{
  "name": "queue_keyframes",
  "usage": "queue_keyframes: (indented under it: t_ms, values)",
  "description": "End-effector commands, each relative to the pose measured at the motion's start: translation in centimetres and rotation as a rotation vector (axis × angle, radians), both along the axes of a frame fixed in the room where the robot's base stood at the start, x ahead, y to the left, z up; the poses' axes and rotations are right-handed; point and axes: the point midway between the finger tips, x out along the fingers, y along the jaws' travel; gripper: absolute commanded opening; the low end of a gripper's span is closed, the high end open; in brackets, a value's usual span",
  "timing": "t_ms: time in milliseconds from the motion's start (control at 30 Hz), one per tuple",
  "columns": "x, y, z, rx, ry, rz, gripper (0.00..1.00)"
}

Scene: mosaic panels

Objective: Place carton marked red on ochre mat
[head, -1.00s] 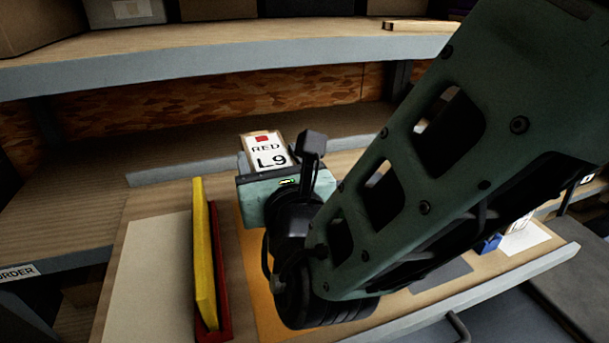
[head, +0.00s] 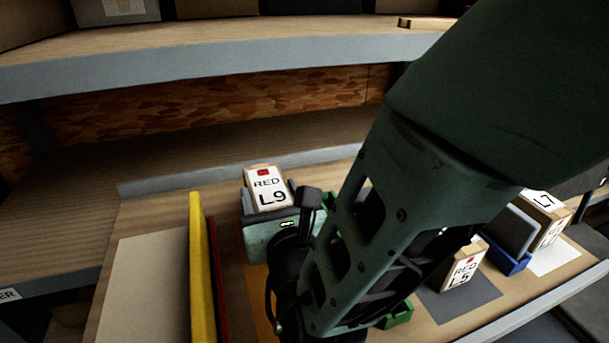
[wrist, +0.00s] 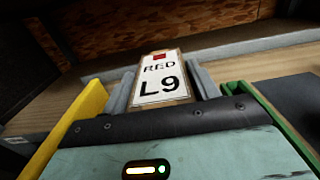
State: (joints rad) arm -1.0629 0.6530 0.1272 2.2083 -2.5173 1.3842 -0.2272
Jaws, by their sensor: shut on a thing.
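A carton marked RED L9 (head: 267,188), with a white label and red square, is between the grey fingers of my gripper (head: 269,197). In the wrist view the same carton (wrist: 160,82) shows label up, with a finger of my gripper (wrist: 163,90) on each side. The ochre mat (head: 259,290) shows as a strip just right of the yellow panel, mostly hidden by my gripper and arm. Whether the carton's underside touches anything is hidden. Another carton marked RED L5 (head: 464,268) stands on a dark grey mat (head: 475,297) at the right.
A yellow panel (head: 202,270) stands close left of my gripper, beside a red piece (head: 219,290). A green holder (head: 399,315) is partly behind my arm. A blue holder (head: 508,262) and carton L7 (head: 545,202) are at right. A bare cream mat (head: 140,290) lies left.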

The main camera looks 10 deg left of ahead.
Motion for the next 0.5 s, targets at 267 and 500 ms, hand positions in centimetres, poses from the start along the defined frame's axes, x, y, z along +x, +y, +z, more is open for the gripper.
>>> queue_keyframes:
  t_ms: [267, 500]
  values:
    - [0.0, 0.0, -2.1, 0.005, -0.004, -0.001, 0.1]
    - [0.0, 0.0, -2.3, 0.004, -0.003, -0.001, 0.1]
